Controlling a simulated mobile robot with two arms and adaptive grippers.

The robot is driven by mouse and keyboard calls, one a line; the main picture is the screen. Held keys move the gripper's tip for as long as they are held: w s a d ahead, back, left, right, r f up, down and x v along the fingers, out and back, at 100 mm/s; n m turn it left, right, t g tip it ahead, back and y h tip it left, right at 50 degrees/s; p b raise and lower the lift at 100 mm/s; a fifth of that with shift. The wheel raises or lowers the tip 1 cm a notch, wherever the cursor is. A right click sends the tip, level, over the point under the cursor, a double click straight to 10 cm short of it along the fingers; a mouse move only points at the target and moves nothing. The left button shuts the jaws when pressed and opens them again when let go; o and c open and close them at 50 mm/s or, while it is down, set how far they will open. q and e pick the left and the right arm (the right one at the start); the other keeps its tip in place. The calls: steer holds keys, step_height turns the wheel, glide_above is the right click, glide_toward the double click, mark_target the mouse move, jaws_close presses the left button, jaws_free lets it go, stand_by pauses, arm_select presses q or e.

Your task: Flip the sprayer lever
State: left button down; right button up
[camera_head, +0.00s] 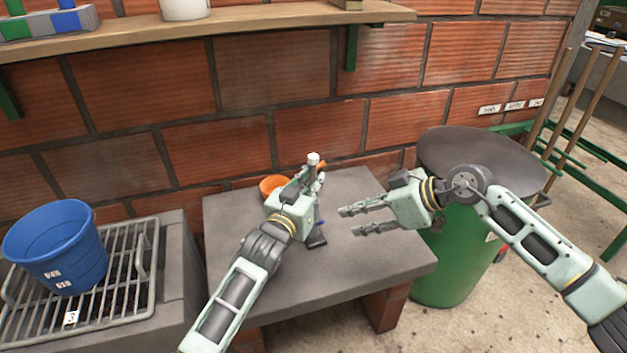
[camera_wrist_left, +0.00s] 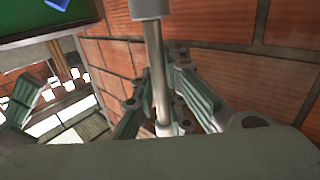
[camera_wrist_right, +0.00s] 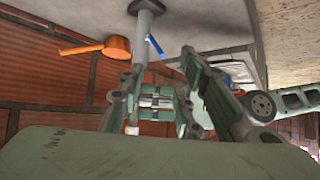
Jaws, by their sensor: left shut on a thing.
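The sprayer appears as an upright metal rod with a pale cap (camera_head: 313,159) at its top, standing over the grey table. My left gripper (camera_head: 309,183) is shut on this rod. In the left wrist view the rod (camera_wrist_left: 157,75) runs between the fingers. A blue lever-like piece (camera_wrist_right: 155,46) shows beside the rod's base in the right wrist view.
An orange pan or scoop (camera_head: 271,186) lies behind my left gripper. The grey table (camera_head: 385,260) is clear at its right front. A green barrel (camera_head: 450,262) with a dark lid stands at the right. A blue bucket (camera_head: 57,245) stands on a metal grate at the left. A brick wall is behind.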

steer(key=shift+c, duration=0.5)
steer(key=shift+w, duration=0.1)
steer(key=shift+c, duration=1.1)
steer(key=shift+w+d+f, duration=0.15)
steer(key=shift+d, duration=0.05)
steer(key=shift+c, duration=0.5)
steer(key=n+g+y, duration=0.3)
steer(key=n+y, duration=0.2)
steer(key=n, duration=0.7)
glide_toward(321, 222)
steer(key=x, duration=0.3)
steer(key=w+f+x, duration=0.1)
steer(key=x, duration=0.6)
steer(key=shift+w+f, duration=0.25)
steer(key=shift+f, duration=0.15)
jaws_close()
